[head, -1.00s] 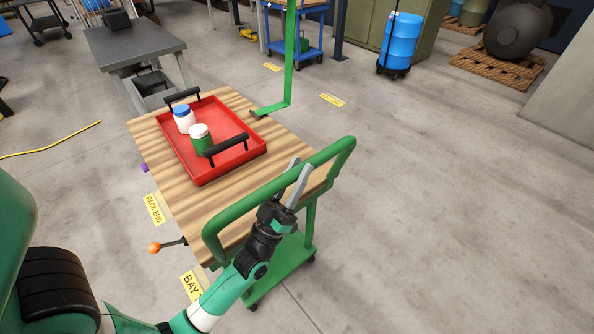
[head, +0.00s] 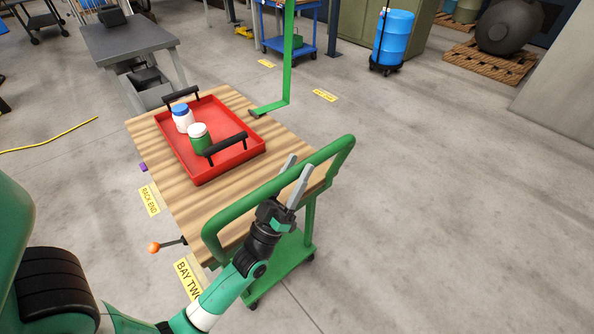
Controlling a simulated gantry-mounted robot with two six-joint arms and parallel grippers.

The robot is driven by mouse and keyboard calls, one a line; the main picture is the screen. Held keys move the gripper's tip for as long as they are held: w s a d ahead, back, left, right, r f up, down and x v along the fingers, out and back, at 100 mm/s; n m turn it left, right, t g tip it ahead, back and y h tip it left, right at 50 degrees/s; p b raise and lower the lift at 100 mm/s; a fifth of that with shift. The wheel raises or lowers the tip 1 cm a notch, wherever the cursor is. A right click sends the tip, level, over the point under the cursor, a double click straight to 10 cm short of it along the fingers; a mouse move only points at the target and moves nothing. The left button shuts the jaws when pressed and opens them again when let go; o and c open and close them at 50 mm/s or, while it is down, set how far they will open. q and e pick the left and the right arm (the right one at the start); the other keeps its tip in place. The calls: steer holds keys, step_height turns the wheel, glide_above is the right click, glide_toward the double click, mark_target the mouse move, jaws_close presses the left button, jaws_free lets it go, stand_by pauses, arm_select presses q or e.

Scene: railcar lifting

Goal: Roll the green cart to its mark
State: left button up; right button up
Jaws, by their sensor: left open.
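The green cart has a green push handle (head: 330,158), a wooden top (head: 228,200) and a green lower frame (head: 285,265) on casters. My left gripper (head: 297,167) is open at the handle bar, its two fingers overlapping the bar in the head view. I cannot tell whether the bar lies between them. A yellow floor label reading BAY TWO (head: 189,279) lies beside the cart's near left corner, and one reading RACK END (head: 149,201) lies farther up its left side. My right gripper is not in view.
A red tray (head: 218,167) with black handles on the cart holds a blue-capped white jar (head: 182,122) and a white-capped green jar (head: 199,142). An orange-knobbed lever (head: 154,247) sticks out left. A grey table (head: 128,43) stands behind. The floor to the right is clear.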

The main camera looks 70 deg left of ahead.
arm_select(q)
steer(key=shift+o, duration=0.6)
steer(key=shift+d, duration=0.1)
steer(key=v, duration=1.1)
steer(key=shift+s+f, duration=0.15)
steer(key=shift+f, duration=0.05)
